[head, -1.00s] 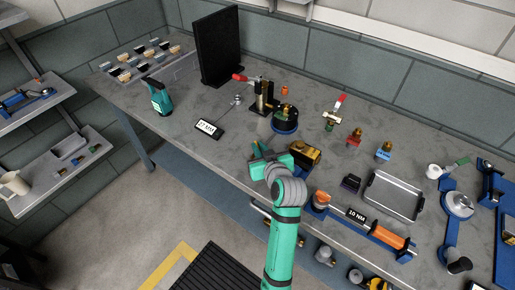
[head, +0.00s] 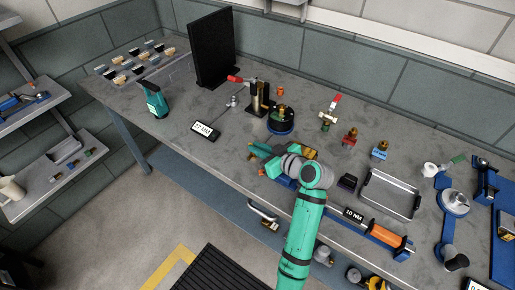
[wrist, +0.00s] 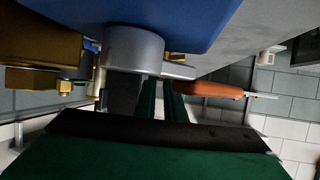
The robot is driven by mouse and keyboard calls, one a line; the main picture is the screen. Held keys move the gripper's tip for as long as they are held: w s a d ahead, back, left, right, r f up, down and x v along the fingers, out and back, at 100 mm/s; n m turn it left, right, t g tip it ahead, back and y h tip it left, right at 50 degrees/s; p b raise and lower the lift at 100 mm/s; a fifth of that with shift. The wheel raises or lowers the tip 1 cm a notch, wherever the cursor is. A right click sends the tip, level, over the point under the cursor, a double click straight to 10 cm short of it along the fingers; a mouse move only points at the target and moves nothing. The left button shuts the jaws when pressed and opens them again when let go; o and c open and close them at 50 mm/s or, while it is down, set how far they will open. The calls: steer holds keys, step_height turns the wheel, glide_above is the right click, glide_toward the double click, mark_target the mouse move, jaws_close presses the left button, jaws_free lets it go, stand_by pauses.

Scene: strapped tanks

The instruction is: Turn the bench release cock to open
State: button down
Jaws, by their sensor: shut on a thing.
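The bench release cock (wrist: 134,45) shows close up in the wrist view as a grey round hub with a short lever carrying an orange grip (wrist: 208,90). A brass body (wrist: 40,50) is at its left and a blue part (wrist: 210,18) is above it. My gripper (wrist: 163,92) has its green fingers close together at the lever, shut on it; the exact contact is partly hidden. In the head view my gripper (head: 258,152) is near the front edge of the bench, beside the brass body (head: 303,152). My wrist hides most of the cock there.
On the bench (head: 225,150) stand a toggle clamp (head: 258,97), a round dark blue-based fixture (head: 281,122) and a red-handled valve (head: 331,108) behind my gripper.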

steer(key=shift+f, duration=0.1)
steer(key=c, duration=1.8)
jaws_free()
steer(key=shift+c, duration=0.2)
steer(key=shift+r, duration=0.25)
steer(key=s+r, duration=1.2)
steer(key=s, duration=0.2)
steer(key=shift+a+r, duration=0.15)
steer(key=shift+r, duration=0.15)
